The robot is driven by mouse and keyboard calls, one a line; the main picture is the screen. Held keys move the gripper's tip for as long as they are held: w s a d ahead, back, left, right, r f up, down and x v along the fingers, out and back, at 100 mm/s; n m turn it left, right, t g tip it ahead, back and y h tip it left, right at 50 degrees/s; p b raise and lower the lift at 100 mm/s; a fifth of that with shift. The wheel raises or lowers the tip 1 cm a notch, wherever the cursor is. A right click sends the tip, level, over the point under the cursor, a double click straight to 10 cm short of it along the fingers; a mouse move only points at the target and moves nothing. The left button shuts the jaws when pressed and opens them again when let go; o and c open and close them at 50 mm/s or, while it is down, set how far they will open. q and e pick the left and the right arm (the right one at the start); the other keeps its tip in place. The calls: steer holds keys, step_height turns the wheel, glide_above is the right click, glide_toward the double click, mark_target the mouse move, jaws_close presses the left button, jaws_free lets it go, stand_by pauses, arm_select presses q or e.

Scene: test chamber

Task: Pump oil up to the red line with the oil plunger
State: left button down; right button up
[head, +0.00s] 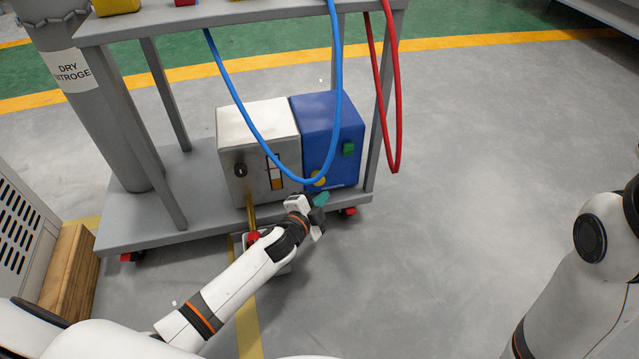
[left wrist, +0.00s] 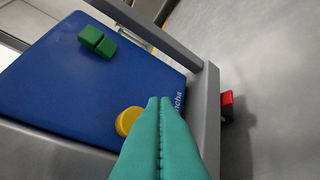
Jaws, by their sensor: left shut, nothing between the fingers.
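A white box (head: 257,150) with a small upright gauge window (head: 274,172) stands on the grey cart's lower shelf. The window shows an amber fill in its lower part; any red line is too small to read. A yellow tube (head: 251,214) runs down from the box to a red-topped part (head: 253,237), which may be the oil plunger and is partly hidden by my left arm. My left gripper (head: 321,199) is shut and empty by the shelf's front edge, below the blue box. Its teal fingers (left wrist: 164,140) show shut in the left wrist view. My right gripper is out of view.
The blue box (head: 333,135) has a green switch (head: 348,148) and a yellow knob (head: 319,178); the knob (left wrist: 128,121) is just beside my fingertips in the left wrist view. Blue and red hoses (head: 396,120) hang from above. Floor on the right is clear.

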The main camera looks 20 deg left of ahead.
mark_target(318, 178)
arm_select(q)
steer(key=shift+w+a, duration=0.6)
steer(key=shift+w, duration=0.25)
stand_by(1.3)
steer(key=shift+w+a, duration=0.25)
steer(key=shift+w, duration=0.1)
stand_by(0.5)
